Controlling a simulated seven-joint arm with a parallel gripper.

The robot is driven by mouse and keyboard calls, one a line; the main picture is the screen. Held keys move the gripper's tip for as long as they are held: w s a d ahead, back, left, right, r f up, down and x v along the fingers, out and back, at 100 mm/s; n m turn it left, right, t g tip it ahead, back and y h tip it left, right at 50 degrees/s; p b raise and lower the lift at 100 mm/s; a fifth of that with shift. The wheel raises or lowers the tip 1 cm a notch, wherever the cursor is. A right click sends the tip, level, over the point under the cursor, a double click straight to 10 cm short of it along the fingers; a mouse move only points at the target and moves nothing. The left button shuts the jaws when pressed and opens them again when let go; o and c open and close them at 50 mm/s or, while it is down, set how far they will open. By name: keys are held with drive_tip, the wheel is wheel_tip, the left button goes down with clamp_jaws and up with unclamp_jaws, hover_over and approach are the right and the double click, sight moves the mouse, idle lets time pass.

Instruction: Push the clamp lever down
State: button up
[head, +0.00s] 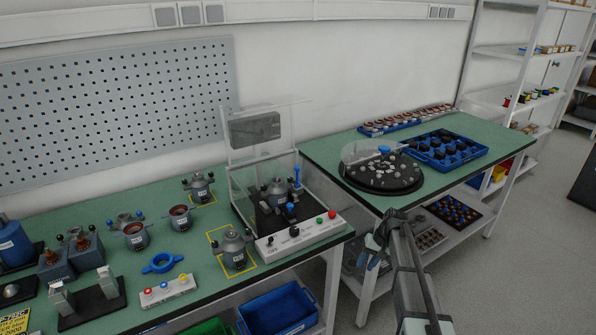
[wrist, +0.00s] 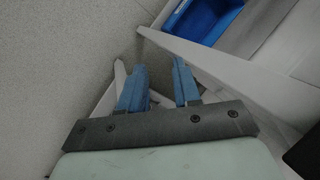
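The test station (head: 300,237) stands at the right end of the near green bench, with clear walls and a raised clear lid. Inside it a grey motor-like unit (head: 277,190) sits on a dark base. A blue-handled lever (head: 297,175), apparently the clamp lever, stands upright beside the unit. A second blue part (head: 290,211) is lower, in front of it. My gripper (head: 373,252) is to the right of the station and apart from it, low beside the far bench. In the wrist view my gripper (wrist: 160,78) has its two blue fingers apart with nothing between them. The lever is not in the wrist view.
The far bench (head: 320,151) holds a round dark tray (head: 381,187) under a partial clear cover and a blue crate (head: 445,165). Another motor unit (head: 234,252) stands left of the station's front. A blue bin (head: 280,310) sits under the near bench. A gap separates the benches.

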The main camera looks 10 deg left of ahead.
drive_tip(key=w+a+r+n+t+y, duration=0.1)
drive_tip(key=w+a+r, duration=0.2)
drive_tip(key=w+r, duration=0.5)
drive_tip(key=w+a+r, duration=0.2)
drive_tip(key=w+r, duration=0.1)
drive_tip(key=r, duration=0.9)
wheel_tip(320, 180, up, 19)
drive_tip(key=n+t+h, duration=0.2)
drive_tip(key=n+t, duration=0.2)
hover_over(298, 169)
drive_tip(key=s+d, duration=0.3)
drive_tip(key=s, duration=0.1)
drive_tip(key=x, duration=1.3)
drive_tip(key=shift+w+f, duration=0.2)
drive_tip(key=shift+f, duration=0.05)
drive_tip(key=shift+c, duration=0.2)
clamp_jaws()
